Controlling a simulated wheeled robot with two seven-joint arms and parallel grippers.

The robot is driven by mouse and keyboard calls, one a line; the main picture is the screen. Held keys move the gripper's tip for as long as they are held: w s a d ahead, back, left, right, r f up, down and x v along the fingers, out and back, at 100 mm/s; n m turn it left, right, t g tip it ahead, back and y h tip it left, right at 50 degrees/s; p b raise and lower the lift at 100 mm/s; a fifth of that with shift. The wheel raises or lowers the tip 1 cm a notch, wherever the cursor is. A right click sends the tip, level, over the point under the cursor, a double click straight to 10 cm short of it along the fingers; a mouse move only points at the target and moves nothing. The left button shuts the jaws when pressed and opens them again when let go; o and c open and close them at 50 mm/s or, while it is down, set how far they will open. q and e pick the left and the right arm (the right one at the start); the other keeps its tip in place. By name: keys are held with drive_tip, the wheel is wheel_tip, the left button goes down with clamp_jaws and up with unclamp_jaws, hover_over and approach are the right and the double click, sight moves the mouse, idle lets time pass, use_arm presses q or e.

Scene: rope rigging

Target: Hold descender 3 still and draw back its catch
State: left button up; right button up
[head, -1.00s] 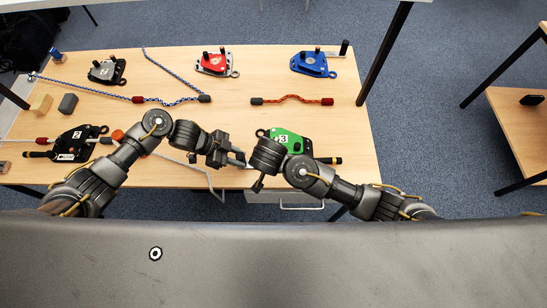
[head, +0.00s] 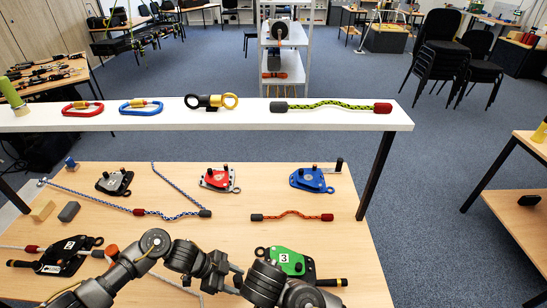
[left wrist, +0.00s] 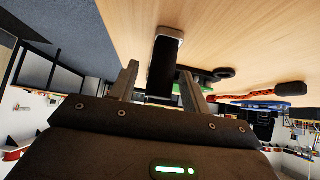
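Descender 3 (head: 290,260) has a green body with a white "3" label and lies on the near part of the table in the head view. A black bar with a yellow band sticks out at its right; its near side is hidden by my right arm. My left gripper (head: 236,274) is just left of it. In the left wrist view its two fingers (left wrist: 158,86) stand apart, with a dark pale-rimmed block between them that I cannot identify. Green of the descender (left wrist: 188,88) shows behind one finger. My right gripper's fingers are hidden. The catch cannot be made out.
A black descender marked 2 (head: 66,256) lies at the left. Grey, red (head: 218,180) and blue (head: 312,180) descenders and ropes lie farther back. A white shelf (head: 240,120) with carabiners spans above the table's far side.

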use_arm(q)
drive_tip(key=shift+o, duration=0.2)
drive_tip(key=shift+a+r, duration=0.1)
drive_tip(key=shift+a+r+p, duration=0.3)
drive_tip(key=shift+r+p, duration=0.1)
drive_tip(key=shift+p, duration=0.1)
drive_tip(key=p+v, duration=0.5)
drive_tip(key=v, duration=0.2)
drive_tip(key=shift+a+r, duration=0.25)
drive_tip(key=shift+a, duration=0.05)
drive_tip(key=shift+d, duration=0.1)
